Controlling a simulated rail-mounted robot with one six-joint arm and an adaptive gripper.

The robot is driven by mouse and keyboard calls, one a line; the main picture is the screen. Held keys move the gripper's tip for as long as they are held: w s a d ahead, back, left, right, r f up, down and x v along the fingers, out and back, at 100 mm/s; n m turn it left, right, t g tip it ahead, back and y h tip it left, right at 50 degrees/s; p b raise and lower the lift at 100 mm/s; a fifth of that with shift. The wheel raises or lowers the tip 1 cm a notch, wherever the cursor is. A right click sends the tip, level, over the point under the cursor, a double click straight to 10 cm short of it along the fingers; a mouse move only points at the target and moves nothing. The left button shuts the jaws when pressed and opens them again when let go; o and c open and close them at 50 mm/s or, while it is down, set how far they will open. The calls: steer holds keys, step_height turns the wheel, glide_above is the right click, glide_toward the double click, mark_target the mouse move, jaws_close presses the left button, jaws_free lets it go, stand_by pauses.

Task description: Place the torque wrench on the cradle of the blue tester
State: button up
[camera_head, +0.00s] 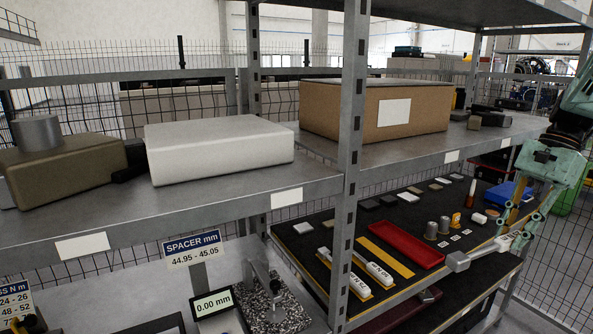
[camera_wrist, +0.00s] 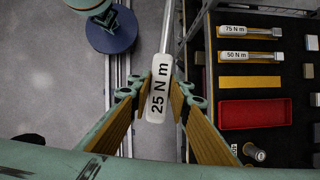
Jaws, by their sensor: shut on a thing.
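The torque wrench (camera_wrist: 159,92) has a white handle marked 25 N m and a metal shaft pointing to the top of the wrist view. My gripper (camera_wrist: 160,100) is shut on its handle. In the head view, my gripper (camera_head: 513,238) is at the right, by the lower shelf's front edge, and the pale wrench (camera_head: 478,255) sticks out to its left. A blue object (camera_head: 507,192) lies behind my gripper, partly hidden; I cannot tell whether it is the blue tester. No cradle is clearly visible.
A dark mat (camera_head: 345,225) on the lower shelf holds two more wrenches marked 75 N m (camera_wrist: 246,31) and 50 N m (camera_wrist: 249,56), a yellow strip (camera_wrist: 249,82) and a red tray (camera_head: 407,244).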

steer(key=s+d+r+n+g+h, duration=0.2)
steer(key=d+r+n, duration=0.6)
steer(key=d, duration=0.4)
steer(key=shift+m, duration=0.7)
steer(key=shift+w+f+b, duration=0.15)
steer(key=shift+f+b, duration=2.25)
steer(key=shift+b, duration=0.2)
steer(key=shift+y, duration=0.3)
